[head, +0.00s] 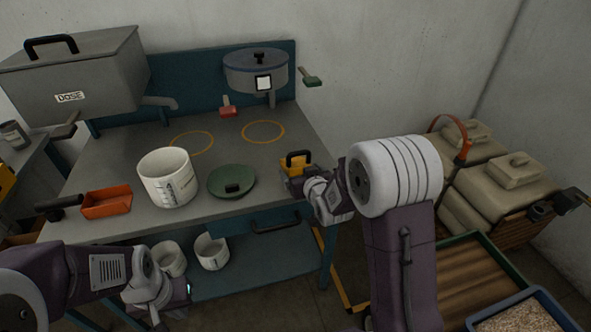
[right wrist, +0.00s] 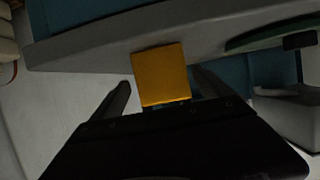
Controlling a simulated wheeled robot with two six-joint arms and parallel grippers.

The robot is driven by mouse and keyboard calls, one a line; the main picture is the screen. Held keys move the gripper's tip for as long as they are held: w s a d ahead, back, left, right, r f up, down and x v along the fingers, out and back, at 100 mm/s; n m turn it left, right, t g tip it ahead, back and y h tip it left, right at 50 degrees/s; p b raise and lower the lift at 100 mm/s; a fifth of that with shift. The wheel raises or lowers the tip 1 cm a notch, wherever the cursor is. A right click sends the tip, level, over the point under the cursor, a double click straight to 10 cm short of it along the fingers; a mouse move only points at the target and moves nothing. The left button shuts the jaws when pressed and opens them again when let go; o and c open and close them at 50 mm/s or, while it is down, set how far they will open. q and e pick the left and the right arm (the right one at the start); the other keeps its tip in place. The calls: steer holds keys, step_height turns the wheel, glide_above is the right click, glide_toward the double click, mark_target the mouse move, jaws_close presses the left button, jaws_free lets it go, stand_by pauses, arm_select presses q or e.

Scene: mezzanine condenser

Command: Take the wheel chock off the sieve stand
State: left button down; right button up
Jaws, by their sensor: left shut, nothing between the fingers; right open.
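I cannot tell which part here is the sieve stand. In the right wrist view the yellow chock (right wrist: 162,68) shows between the two dark fingers of my right gripper (right wrist: 163,80), with a gap on each side. That gripper is open; in the head view it (head: 307,182) is close in front of the chock, partly hidden by its own wrist. My left gripper (head: 170,307) is shut and empty, low in front of the bench.
A green dish (head: 232,181), a white bucket (head: 168,178) and an orange tray (head: 106,203) stand left of the chock. A round lidded vessel (head: 255,76) is at the back. White tubs (head: 211,252) sit on the lower shelf. Crates (head: 465,268) fill the right floor.

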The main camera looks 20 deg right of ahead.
mark_target(297, 160)
steer(key=x, duration=0.5)
steer(key=shift+a+f+b, duration=0.15)
steer(key=shift+a+b, duration=0.1)
steer(key=shift+b, duration=0.1)
steer(key=shift+s, duration=0.1)
steer(key=c, duration=1.9)
steer(key=r, duration=0.1)
steer(key=r+p, duration=0.1)
steer(key=r, duration=0.3)
steer(key=shift+d+r+p, duration=0.1)
steer(key=shift+d+p, duration=0.25)
steer(key=shift+p, duration=0.05)
steer(key=w+d+r+p, duration=0.1)
steer(key=d+r, duration=0.1)
steer(key=d, duration=0.1)
steer(key=d+r+p, duration=0.1)
steer(key=d+r, duration=0.1)
steer(key=d, duration=0.2)
steer(key=w+d+r+p, duration=0.1)
steer(key=d+r+p, duration=0.1)
steer(key=d, duration=0.1)
steer(key=shift+w+d, duration=0.35)
steer(key=shift+d, duration=0.05)
